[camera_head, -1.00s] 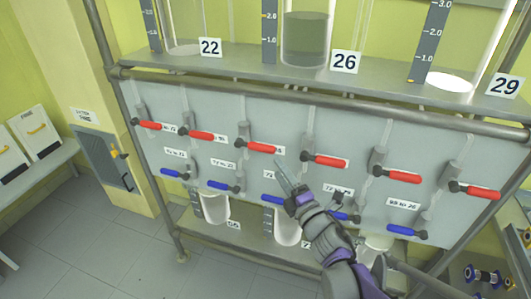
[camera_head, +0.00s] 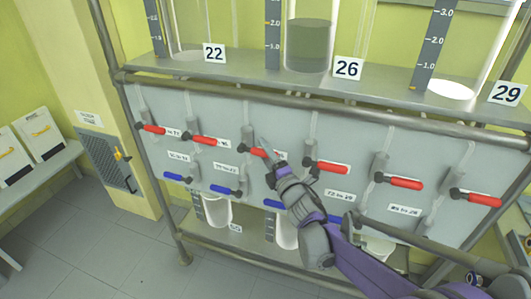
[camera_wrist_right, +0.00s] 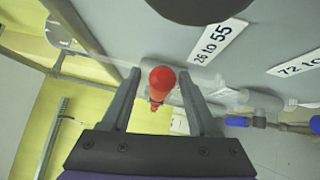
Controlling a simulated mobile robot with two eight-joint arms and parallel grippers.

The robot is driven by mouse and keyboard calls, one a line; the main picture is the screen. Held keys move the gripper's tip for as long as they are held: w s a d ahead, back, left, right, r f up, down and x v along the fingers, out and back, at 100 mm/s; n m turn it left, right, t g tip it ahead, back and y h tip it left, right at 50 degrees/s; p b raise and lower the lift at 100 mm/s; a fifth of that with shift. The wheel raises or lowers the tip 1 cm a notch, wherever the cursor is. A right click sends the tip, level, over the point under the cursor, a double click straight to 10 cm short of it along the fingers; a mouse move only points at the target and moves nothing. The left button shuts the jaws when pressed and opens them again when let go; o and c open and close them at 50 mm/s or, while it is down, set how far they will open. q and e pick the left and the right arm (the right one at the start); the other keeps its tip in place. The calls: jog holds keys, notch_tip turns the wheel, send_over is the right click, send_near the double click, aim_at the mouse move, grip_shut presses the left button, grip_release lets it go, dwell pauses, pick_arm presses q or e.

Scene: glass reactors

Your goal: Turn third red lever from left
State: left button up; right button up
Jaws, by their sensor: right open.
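The third red lever from the left (camera_head: 252,151) lies roughly level on the grey panel, partly covered by my right gripper (camera_head: 266,148). In the right wrist view its red handle (camera_wrist_right: 160,82) appears nearly end-on between the two fingers of my right gripper (camera_wrist_right: 158,76). The fingers are apart, with a gap visible on each side of the handle. I cannot tell whether either touches it. My left gripper is not in view.
Neighbouring red levers stand on both sides, the second (camera_head: 200,139) and the fourth (camera_head: 326,166). Blue levers (camera_head: 222,190) sit lower on the panel. A metal rail (camera_head: 300,103) and a shelf with glass vessels (camera_head: 308,45) run above.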

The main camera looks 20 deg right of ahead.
grip_shut()
dwell(1.3)
